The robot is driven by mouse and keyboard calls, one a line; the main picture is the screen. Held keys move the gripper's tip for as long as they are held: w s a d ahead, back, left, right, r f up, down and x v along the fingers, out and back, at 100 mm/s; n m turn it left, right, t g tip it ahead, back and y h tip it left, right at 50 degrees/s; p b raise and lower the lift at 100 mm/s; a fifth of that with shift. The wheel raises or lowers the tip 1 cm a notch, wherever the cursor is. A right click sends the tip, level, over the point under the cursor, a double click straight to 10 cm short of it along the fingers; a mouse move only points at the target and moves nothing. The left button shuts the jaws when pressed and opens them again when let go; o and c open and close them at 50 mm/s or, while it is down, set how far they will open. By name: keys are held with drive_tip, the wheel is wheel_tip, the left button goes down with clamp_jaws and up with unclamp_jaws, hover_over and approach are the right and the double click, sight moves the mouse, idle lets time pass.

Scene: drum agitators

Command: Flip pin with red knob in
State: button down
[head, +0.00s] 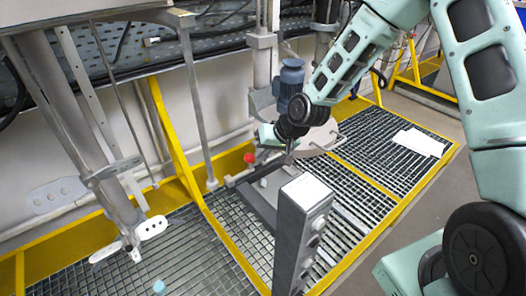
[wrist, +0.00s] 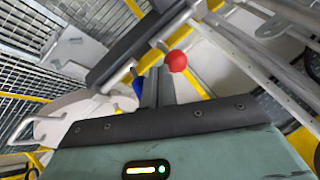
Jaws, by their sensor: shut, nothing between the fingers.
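The red knob (head: 249,158) shows in the head view near the left part of a dark bar, beside the yellow frame. In the wrist view the red knob (wrist: 177,61) is round and sits just beyond my fingertips, slightly to the right. The pin's shaft is too small or hidden to make out. My gripper (head: 289,149) is to the right of the knob in the head view, pointing down. In the wrist view its grey fingers (wrist: 155,80) are together and hold nothing. I see no clear contact with the knob.
A grey control post (head: 304,215) with a white top stands close in front of my gripper. A blue motor (head: 291,78) and a round lid (head: 318,136) are behind. A dark bar (wrist: 135,48) crosses near the knob. Yellow-edged grating (head: 240,225) spreads below.

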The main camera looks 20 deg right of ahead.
drive_tip(key=shift+s+a+b, duration=0.2)
drive_tip(key=shift+s+a, duration=0.15)
drive_tip(key=shift+a, duration=0.6)
drive_tip(key=shift+s+a+b, duration=0.25)
drive_tip(key=shift+s+a, duration=0.05)
drive_tip(key=shift+a, duration=0.7)
drive_tip(key=shift+s+a+b, duration=0.2)
drive_tip(key=shift+s+a, duration=0.15)
drive_tip(key=shift+a, duration=0.6)
